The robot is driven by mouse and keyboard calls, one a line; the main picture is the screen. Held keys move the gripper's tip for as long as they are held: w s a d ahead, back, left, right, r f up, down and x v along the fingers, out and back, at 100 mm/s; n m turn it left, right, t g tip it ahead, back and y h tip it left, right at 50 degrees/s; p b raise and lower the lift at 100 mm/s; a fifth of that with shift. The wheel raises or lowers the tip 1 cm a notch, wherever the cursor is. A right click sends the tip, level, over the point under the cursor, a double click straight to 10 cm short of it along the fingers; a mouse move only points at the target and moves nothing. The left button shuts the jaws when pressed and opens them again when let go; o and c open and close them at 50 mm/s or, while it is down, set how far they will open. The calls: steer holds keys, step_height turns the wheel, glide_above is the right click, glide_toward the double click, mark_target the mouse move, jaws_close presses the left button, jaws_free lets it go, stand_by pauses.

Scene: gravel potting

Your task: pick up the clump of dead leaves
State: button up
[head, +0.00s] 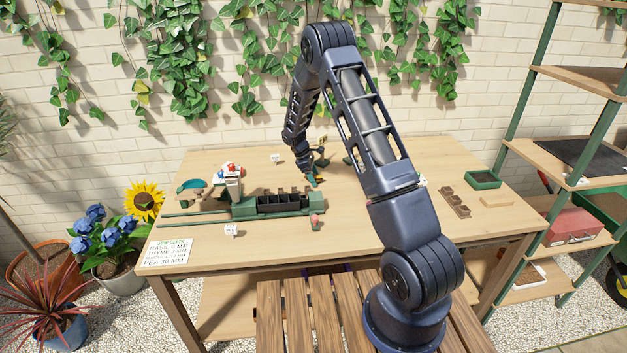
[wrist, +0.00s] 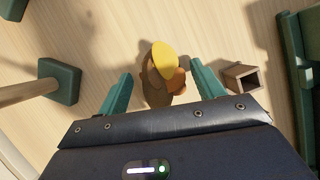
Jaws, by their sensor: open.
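The clump of dead leaves (wrist: 163,64) shows in the wrist view as a small heap of brown and orange pieces with a yellow one on top. It lies on the pale wooden table. My gripper (wrist: 161,72) is open, with one teal finger on each side of the clump. I see a gap on both sides, and cannot tell how far the fingertips are above the table. In the head view my gripper (head: 314,183) is low over the table behind the green tray, and the clump is too small to make out there.
A small hollow brown square pot (wrist: 243,76) lies just right of my right finger. A green edge (wrist: 293,75) stands farther right. A green block with a wooden rod (wrist: 60,82) is at left. The head view shows a green tray with dark cells (head: 285,203) close by.

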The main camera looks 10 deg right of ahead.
steer(key=c, duration=1.1)
steer(key=shift+o, duration=0.2)
steer(key=shift+r, duration=0.1)
